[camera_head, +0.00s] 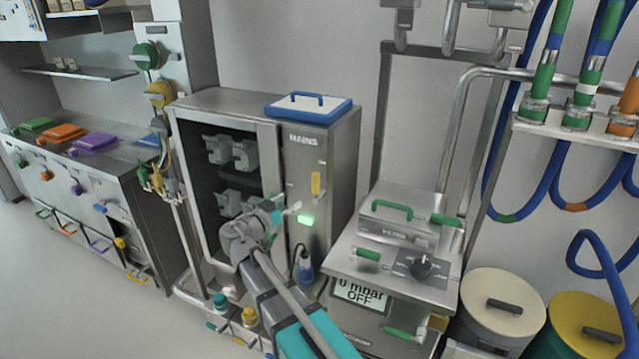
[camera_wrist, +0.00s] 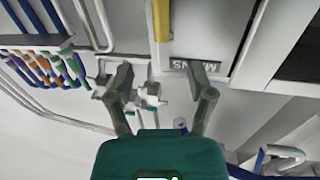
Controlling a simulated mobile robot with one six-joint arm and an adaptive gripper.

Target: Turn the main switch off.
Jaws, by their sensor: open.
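The main switch (camera_head: 315,184) is a yellow upright handle on the front of the steel cabinet, below the word MAINS. It also shows in the wrist view as a yellow bar (camera_wrist: 161,20) at the top edge, partly cut off. The MAINS label appears upside down there. My gripper (camera_wrist: 158,76) is open with nothing between its fingers. In the wrist view the switch lies beyond and between the fingertips, apart from them. In the head view my gripper is low and left of the switch, in front of the cabinet, and the arm hides part of it.
A green light (camera_head: 306,220) glows below the switch. A blue-rimmed lid (camera_head: 308,108) lies on the cabinet (camera_head: 345,150). To the right, a steel unit (camera_head: 395,262) has a black knob and a display reading OFF. Pipes and a hose rack stand further right.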

